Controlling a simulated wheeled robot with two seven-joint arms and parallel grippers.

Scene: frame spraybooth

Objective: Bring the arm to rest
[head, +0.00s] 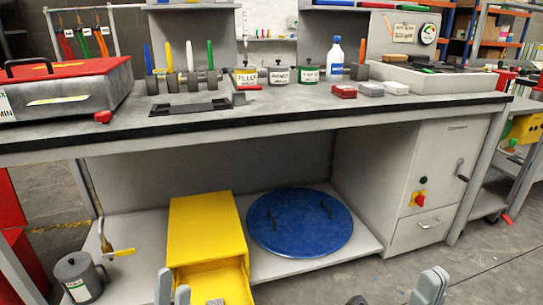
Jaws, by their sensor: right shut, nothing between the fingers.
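My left gripper (173,290) shows at the bottom edge, in front of the yellow open-fronted box under the bench. Only its two grey fingertips are in view, close together, and the picture cuts off the rest. My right gripper (428,289) shows at the bottom edge further right, over the floor in front of the bench. Its fingers are shut with nothing between them. Both grippers are low and apart from the bench top.
The grey bench (282,122) spans the view, with jars, tools and a red-lidded box (70,66) on top. Its lower shelf carries the yellow box (205,228) and a blue round lid (299,222). A grey can (79,277) stands lower left. Floor at lower right is clear.

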